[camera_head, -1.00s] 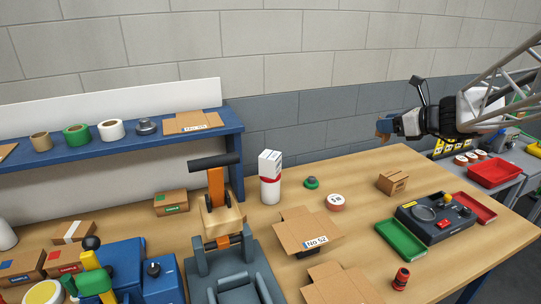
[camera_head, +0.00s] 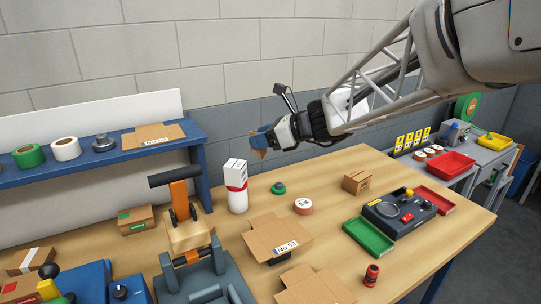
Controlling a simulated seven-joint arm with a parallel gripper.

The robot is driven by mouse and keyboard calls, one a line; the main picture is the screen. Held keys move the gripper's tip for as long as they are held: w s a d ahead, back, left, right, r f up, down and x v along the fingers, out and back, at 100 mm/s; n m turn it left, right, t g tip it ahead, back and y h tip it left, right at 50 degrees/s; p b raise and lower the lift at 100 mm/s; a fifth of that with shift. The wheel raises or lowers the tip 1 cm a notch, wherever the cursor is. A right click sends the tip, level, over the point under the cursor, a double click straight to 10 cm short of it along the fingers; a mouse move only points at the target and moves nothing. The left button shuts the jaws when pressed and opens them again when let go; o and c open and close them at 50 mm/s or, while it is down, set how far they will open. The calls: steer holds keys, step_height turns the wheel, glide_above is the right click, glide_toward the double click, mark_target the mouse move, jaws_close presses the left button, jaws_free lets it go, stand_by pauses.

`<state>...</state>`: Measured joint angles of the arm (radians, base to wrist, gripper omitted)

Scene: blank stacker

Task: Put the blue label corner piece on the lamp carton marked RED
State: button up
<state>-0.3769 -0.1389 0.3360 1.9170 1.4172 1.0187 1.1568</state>
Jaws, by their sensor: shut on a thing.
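My gripper (camera_head: 268,138) is at the upper middle of the head view, reaching in from the right, high above the back of the bench. It is shut on a small brown piece with blue on it (camera_head: 259,143), which looks like the corner piece. The fingers partly hide it, and its label cannot be read. A lamp carton marked RED cannot be made out for sure. A carton with a green label (camera_head: 135,219) stands at the left. Another carton (camera_head: 24,288) is cut by the lower left edge.
An open carton marked No 52 (camera_head: 277,238) lies mid-bench. A white box with a red band (camera_head: 236,186) stands behind it. A green tray (camera_head: 368,237) and a small carton (camera_head: 357,182) are at right. Bare wood lies between them.

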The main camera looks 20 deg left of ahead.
mark_target(261, 155)
steer(key=shift+n+g, duration=0.3)
steer(key=shift+g, duration=0.1)
steer(key=f, duration=0.1)
steer(key=s+a+f, duration=0.2)
steer(key=f, duration=0.1)
steer(key=shift+f, duration=0.55)
steer(key=shift+a, duration=0.1)
steer(key=w+a, duration=0.3)
steer(key=w, duration=0.1)
steer(key=w+a+f, duration=0.1)
steer(key=w+a, duration=0.2)
steer(key=w, duration=0.1)
steer(key=w+a, duration=0.3)
steer(key=w, duration=0.2)
steer(key=shift+f, duration=0.25)
steer(key=shift+f, duration=1.75)
steer(key=shift+f, duration=0.1)
